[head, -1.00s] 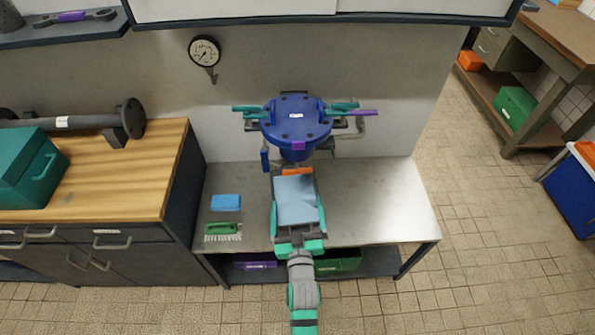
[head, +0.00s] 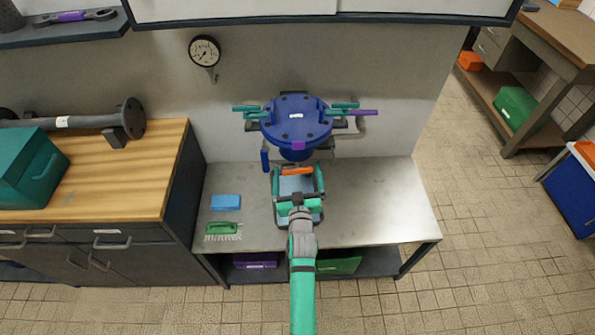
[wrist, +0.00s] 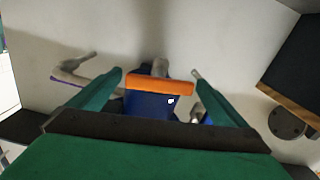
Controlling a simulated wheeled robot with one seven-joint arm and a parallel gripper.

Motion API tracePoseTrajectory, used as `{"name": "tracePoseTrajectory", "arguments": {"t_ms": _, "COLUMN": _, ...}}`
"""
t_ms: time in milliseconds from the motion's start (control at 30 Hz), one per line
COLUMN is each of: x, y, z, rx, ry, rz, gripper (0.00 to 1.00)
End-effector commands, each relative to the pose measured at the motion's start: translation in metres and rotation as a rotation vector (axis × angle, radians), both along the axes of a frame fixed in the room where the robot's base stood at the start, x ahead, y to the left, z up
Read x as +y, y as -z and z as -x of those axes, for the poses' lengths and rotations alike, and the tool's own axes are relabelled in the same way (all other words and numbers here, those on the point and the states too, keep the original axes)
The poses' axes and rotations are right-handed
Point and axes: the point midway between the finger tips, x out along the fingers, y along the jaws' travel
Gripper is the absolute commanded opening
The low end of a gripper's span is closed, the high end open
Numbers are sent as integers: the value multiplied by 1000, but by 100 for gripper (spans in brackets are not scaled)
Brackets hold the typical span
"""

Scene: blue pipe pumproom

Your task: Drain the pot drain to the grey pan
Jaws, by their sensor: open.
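The blue pot (head: 296,122) stands at the back of the metal bench against the wall, with teal clamps and a purple lever at its rim. An orange bar (head: 297,171), seemingly the drain handle, sits low in front of it. In the wrist view the orange bar (wrist: 160,81) lies across, between my fingers, with blue and a white label behind. My gripper (head: 297,174) is open, its teal fingers either side of the bar; contact cannot be told. A blue-grey surface (head: 296,185), possibly the grey pan, shows between the fingers, mostly hidden by my gripper.
A blue sponge (head: 226,202) and a green brush (head: 223,229) lie on the bench at left. Purple (head: 255,260) and green (head: 340,264) bins sit on the shelf below. The bench's right side is clear. A wood-topped cabinet (head: 110,190) adjoins at left.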

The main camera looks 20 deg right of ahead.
Motion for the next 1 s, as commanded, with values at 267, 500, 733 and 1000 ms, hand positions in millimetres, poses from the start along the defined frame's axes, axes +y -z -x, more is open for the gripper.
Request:
{"name": "tracePoseTrajectory", "arguments": {"t_ms": 267, "x": -2, "y": 1, "z": -6, "rx": 1, "ry": 0, "rz": 0, "gripper": 97}}
{"name": "tracePoseTrajectory", "arguments": {"t_ms": 500, "x": -2, "y": 1, "z": -6, "rx": 1, "ry": 0, "rz": 0, "gripper": 71}}
{"name": "tracePoseTrajectory", "arguments": {"t_ms": 733, "x": -1, "y": 1, "z": -6, "rx": -3, "ry": -1, "rz": -14, "gripper": 56}}
{"name": "tracePoseTrajectory", "arguments": {"t_ms": 1000, "x": -2, "y": 1, "z": -6, "rx": -45, "ry": 0, "rz": -159, "gripper": 56}}
